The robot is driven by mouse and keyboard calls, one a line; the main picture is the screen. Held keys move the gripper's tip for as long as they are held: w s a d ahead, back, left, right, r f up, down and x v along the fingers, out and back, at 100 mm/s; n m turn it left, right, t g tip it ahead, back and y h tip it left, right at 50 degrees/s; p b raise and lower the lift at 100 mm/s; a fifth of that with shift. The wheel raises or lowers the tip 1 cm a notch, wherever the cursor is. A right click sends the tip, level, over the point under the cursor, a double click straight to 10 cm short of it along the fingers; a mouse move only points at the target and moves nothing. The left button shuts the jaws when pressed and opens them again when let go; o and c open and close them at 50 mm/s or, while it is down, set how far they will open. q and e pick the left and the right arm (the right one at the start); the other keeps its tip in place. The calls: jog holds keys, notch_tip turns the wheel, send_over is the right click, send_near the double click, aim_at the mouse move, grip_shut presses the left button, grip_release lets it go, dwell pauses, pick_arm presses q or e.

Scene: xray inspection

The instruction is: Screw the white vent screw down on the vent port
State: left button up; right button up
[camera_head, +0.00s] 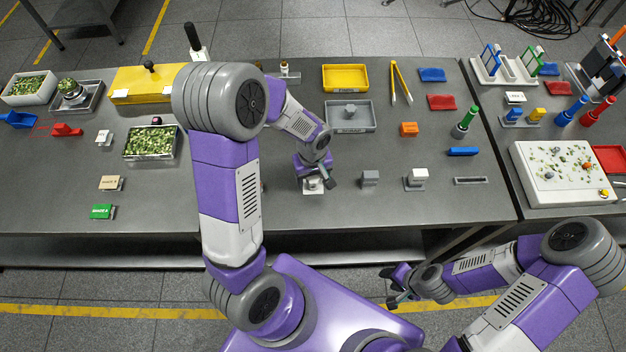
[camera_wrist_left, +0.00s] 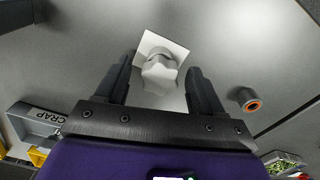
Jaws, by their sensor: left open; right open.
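The white vent screw (camera_wrist_left: 160,72) has a lobed knob. It stands on the vent port, whose pale square plate (camera_wrist_left: 178,50) lies on the table. In the head view the plate (camera_head: 313,191) shows below my left gripper, which partly covers the screw. My left gripper (camera_wrist_left: 162,82) is open, its two dark fingers on either side of the knob with gaps visible; I cannot tell how deep they reach. In the head view my left gripper (camera_head: 318,180) is over the port. My right gripper (camera_head: 393,287) is empty and open, in front of the table near the floor stripe.
A grey block (camera_head: 370,178) and a white-topped block (camera_head: 416,179) stand right of the port. A grey tray (camera_head: 350,128) lies behind it. In the wrist view a dark cylinder with an orange ring (camera_wrist_left: 248,101) stands near the right finger.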

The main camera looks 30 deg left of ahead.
pick_arm(q)
jog(key=c, duration=1.1)
jog(key=shift+r, duration=0.1)
